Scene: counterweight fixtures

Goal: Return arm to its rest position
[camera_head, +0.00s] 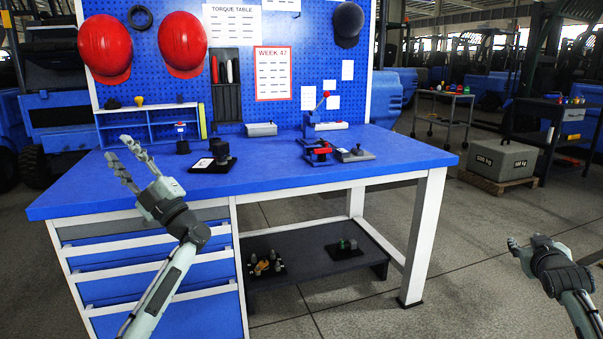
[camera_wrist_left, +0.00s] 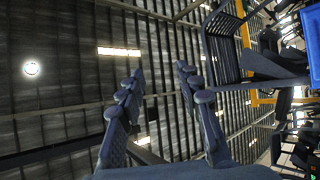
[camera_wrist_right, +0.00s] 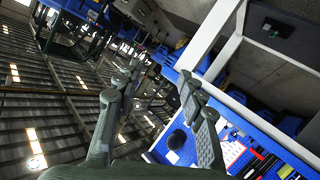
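My left gripper (camera_head: 126,164) is raised above the left end of the blue workbench (camera_head: 270,189), its fingers apart and empty. In the left wrist view its open fingers (camera_wrist_left: 158,85) point toward the ceiling with nothing between them. My right gripper (camera_head: 517,247) is at the far right, over the floor and clear of the bench. In the right wrist view its fingers (camera_wrist_right: 158,80) are spread with nothing between them, and the bench and pegboard show tilted behind.
The bench top holds a black fixture (camera_head: 215,158), a red-and-black clamp device (camera_head: 318,152) and a grey box (camera_head: 261,129). A lower shelf (camera_head: 310,272) carries small parts. A grey 500 kg block (camera_head: 498,160) sits on a pallet at right. Floor between bench and right gripper is free.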

